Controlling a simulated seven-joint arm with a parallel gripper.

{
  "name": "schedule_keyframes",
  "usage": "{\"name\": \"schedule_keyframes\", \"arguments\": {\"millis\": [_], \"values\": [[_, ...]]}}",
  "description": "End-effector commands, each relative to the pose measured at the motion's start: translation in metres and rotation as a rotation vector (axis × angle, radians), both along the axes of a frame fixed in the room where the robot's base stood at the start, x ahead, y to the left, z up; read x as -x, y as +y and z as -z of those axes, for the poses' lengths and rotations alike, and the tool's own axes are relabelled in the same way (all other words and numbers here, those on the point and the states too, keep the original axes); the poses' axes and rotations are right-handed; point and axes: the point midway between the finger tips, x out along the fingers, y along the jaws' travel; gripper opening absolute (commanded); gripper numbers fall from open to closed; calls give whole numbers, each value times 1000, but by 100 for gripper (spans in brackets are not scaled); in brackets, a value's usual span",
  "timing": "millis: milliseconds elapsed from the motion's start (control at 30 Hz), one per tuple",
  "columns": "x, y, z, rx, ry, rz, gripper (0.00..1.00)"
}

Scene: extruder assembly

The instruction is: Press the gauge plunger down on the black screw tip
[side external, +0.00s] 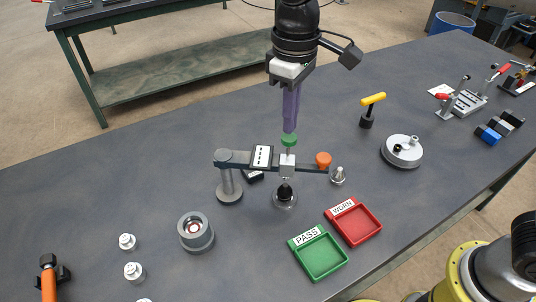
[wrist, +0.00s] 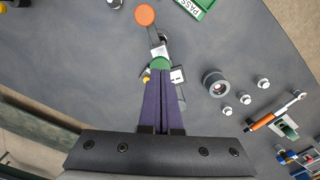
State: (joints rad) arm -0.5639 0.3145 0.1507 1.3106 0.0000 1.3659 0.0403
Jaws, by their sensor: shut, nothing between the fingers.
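My gripper (side external: 289,130) points straight down with its two long purple fingers together and nothing between them. It also shows in the wrist view (wrist: 162,74). Directly under the fingertips is the green cap (side external: 289,140) of the gauge plunger; it shows just past the tips in the wrist view (wrist: 160,63). The tips are at or very near the cap; I cannot tell if they touch. The plunger runs down through a silver block (side external: 288,167) on the grey gauge arm (side external: 237,157). The black screw tip (side external: 285,192) stands upright on a round silver base below the block.
An orange knob (side external: 323,159) sits on the gauge arm's right end. A green PASS tray (side external: 322,262) and red WORN tray (side external: 362,230) lie front right. A grey ring cup (side external: 196,232) stands left. A yellow-handled tool (side external: 373,99) stands behind right.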

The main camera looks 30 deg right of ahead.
Motion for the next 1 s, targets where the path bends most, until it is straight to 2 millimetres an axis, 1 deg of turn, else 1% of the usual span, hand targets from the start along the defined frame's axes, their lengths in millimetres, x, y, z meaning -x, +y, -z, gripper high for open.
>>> {"name": "schedule_keyframes", "arguments": {"millis": [333,1000], "values": [[0,0,2,0,1,0,0],[0,0,23,0,1,0,0]]}}
